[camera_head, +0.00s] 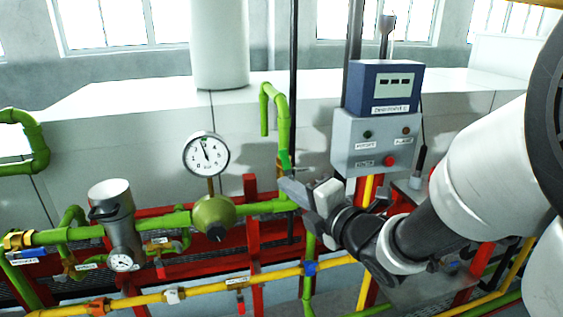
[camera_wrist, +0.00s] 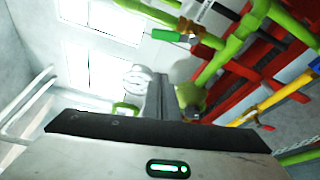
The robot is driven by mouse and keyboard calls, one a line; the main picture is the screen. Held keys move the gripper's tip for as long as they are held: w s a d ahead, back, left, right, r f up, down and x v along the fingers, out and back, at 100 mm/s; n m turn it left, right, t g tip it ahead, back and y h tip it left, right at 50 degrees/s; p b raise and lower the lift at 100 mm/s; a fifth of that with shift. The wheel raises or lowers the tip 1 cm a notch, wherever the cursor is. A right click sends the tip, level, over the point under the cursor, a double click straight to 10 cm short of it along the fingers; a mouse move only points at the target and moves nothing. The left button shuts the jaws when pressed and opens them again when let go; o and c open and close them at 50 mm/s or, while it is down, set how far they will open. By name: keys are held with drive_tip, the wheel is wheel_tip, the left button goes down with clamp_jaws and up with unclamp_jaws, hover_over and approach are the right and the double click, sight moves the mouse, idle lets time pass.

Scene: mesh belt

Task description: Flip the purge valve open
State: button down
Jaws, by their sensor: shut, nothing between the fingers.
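A valve with a green lever (camera_head: 285,160) and a brass body sits on the upright green pipe, left of the control box. Its label is not readable, so I cannot confirm that it is the purge valve. The green lever (camera_wrist: 168,36) also shows at the top of the wrist view, beside its brass body (camera_wrist: 191,28). In the head view the lever looks roughly in line with the pipe. My gripper (camera_head: 284,188) is shut and empty, just below the lever in the picture. Contact cannot be told. The shut fingers (camera_wrist: 158,97) point up the wrist view, apart from the lever there.
A pressure gauge (camera_head: 206,155) and a green regulator (camera_head: 213,216) stand left of my gripper. A blue-grey control box (camera_head: 377,143) is at right, behind my arm. Other valves have a blue handle (camera_head: 29,252) and a red handle (camera_head: 240,302). Red frames surround the pipes.

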sight(281, 159)
drive_tip(key=w+a+p, duration=0.2)
drive_tip(key=w, duration=0.7)
drive_tip(key=shift+w, duration=0.1)
idle(0.3)
drive_tip(key=m+b, duration=0.1)
drive_tip(key=b, duration=0.1)
drive_tip(key=shift+w+d+f+b, duration=0.1)
drive_tip(key=shift+d+b, duration=0.25)
drive_tip(key=shift+d, duration=0.05)
drive_tip(key=shift+w+d+r+b, duration=0.1)
drive_tip(key=shift+d+r+b, duration=0.25)
drive_tip(key=shift+b, duration=0.35)
drive_tip(key=shift+r, duration=0.2)
